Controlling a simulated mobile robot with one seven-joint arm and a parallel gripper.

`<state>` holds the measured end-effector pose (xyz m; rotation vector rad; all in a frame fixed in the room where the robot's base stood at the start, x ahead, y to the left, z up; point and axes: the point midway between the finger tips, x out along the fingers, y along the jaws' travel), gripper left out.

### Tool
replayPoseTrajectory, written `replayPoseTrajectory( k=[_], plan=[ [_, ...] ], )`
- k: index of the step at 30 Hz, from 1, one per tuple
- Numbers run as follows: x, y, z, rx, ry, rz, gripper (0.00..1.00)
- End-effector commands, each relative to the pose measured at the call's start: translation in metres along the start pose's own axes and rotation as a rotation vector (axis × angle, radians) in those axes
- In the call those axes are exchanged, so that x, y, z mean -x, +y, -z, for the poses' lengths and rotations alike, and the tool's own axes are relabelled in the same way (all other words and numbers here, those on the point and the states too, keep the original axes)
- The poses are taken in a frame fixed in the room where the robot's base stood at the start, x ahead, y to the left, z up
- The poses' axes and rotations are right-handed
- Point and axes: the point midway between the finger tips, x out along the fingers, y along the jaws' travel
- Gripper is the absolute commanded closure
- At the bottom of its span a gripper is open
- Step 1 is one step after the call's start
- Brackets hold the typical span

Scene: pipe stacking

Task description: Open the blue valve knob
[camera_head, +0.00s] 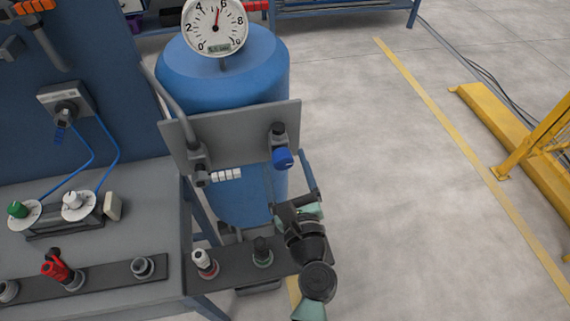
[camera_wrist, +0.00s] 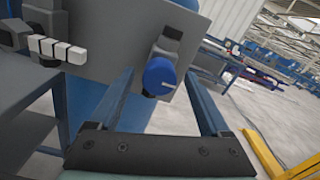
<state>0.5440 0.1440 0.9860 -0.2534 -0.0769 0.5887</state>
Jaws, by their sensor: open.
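The blue valve knob (camera_head: 283,158) sits on a dark fitting on the right side of a grey plate (camera_head: 240,128), in front of a blue tank. In the wrist view the blue knob (camera_wrist: 159,76) shows as a round blue cap, just above and between my two fingers. My gripper (camera_head: 308,172) is below and slightly right of the knob in the head view. My gripper (camera_wrist: 160,90) is open, one finger on each side of the knob's line, with nothing held. I cannot tell whether the fingertips reach alongside the knob.
A white ribbed handle (camera_head: 227,174) is on the plate's left side. A pressure gauge (camera_head: 215,27) tops the blue tank (camera_head: 225,75). The workbench (camera_head: 150,215) with red, green and white knobs stands left. The floor (camera_head: 400,170) to the right is open, up to yellow rails.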

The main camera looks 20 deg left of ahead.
Motion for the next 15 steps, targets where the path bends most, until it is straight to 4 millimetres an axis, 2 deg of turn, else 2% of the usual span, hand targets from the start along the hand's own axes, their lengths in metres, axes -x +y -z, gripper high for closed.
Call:
replayPoseTrajectory(
  k=[6, 15],
  plan=[
    [-0.0003, 0.0003, 0.0000, 0.000, 0.000, -0.001, 0.19],
    [-0.0001, 0.0002, 0.0000, 0.000, 0.000, -0.001, 0.73]
  ],
)
